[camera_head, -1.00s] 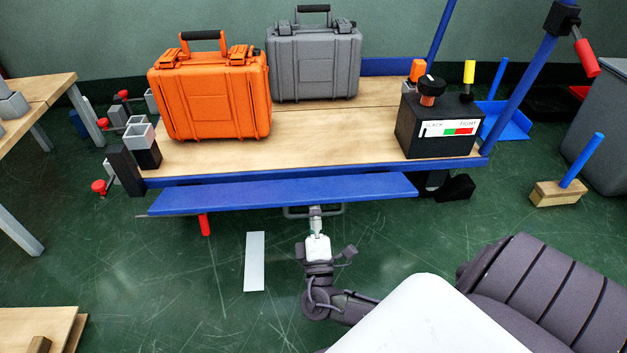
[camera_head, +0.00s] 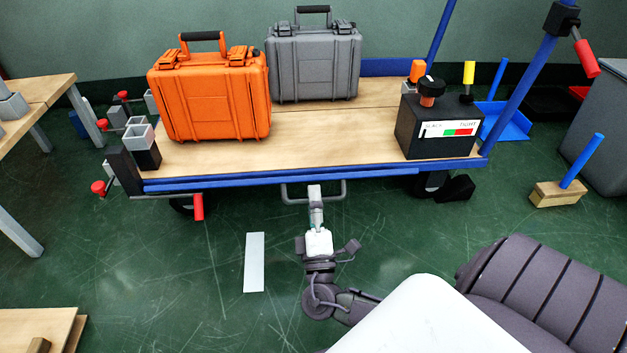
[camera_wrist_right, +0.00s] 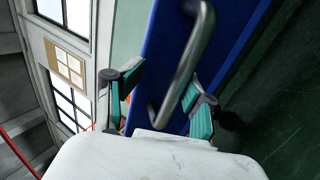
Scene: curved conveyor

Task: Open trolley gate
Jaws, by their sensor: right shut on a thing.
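The trolley (camera_head: 330,132) has a wooden deck with blue edges. Its gate (camera_head: 230,185) is a long blue panel along the near side, now showing as a narrow strip close against the deck edge. A grey metal bar handle (camera_head: 343,190) sticks out from the gate toward me; it also shows in the right wrist view (camera_wrist_right: 190,60) in front of a blue surface. My left gripper is not in view.
An orange case (camera_head: 210,95) and a grey case (camera_head: 314,62) stand on the deck. A black box with a dial (camera_head: 437,125) stands at its right. Red-handled clamps (camera_head: 99,188) jut out at the left. Green floor in front is mostly clear except a pale strip (camera_head: 254,262).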

